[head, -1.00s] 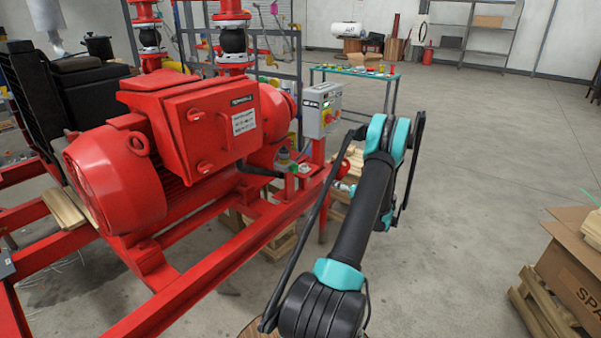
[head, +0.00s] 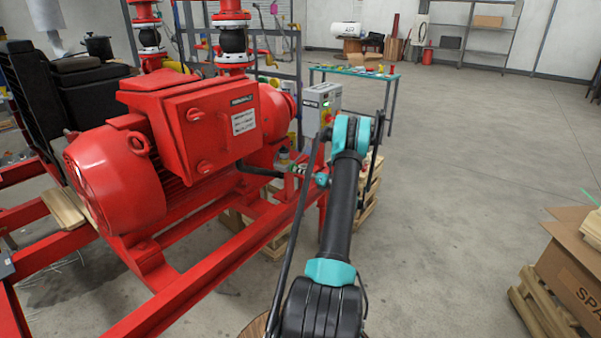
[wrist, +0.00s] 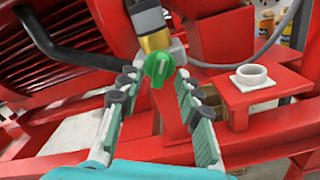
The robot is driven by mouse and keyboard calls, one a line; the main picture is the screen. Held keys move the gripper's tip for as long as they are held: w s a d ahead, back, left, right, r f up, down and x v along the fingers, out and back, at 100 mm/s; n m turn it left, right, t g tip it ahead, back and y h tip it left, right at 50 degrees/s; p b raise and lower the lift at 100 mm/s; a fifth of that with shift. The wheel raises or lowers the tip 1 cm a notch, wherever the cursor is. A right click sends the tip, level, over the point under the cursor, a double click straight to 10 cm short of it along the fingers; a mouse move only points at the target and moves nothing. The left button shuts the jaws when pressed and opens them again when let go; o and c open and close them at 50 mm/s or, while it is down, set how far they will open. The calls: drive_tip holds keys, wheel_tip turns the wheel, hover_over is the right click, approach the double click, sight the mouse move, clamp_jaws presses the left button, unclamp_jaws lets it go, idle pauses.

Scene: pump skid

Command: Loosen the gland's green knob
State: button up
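The green knob (wrist: 159,69) shows in the wrist view, on a small metal valve fitting below a brass and clear cylinder (wrist: 152,32). The knob lies just beyond my gripper's fingertips, roughly midway between them. My gripper (wrist: 157,84) is open, with one finger on each side and nothing between the pads. I cannot tell whether either fingertip touches the knob. In the head view my gripper is mostly hidden behind my arm, near the red skid (head: 225,270), and the knob cannot be made out clearly.
A black pipe (wrist: 70,50) runs to the left of the fitting. A red bracket with a white ring (wrist: 251,76) stands to the right.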

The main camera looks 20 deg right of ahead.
drive_tip(key=shift+w+a, duration=0.2)
drive_tip(key=shift+w, duration=0.1)
drive_tip(key=shift+c, duration=0.2)
clamp_jaws()
drive_tip(key=shift+n, duration=0.4)
drive_tip(key=n, duration=2.3)
idle(0.3)
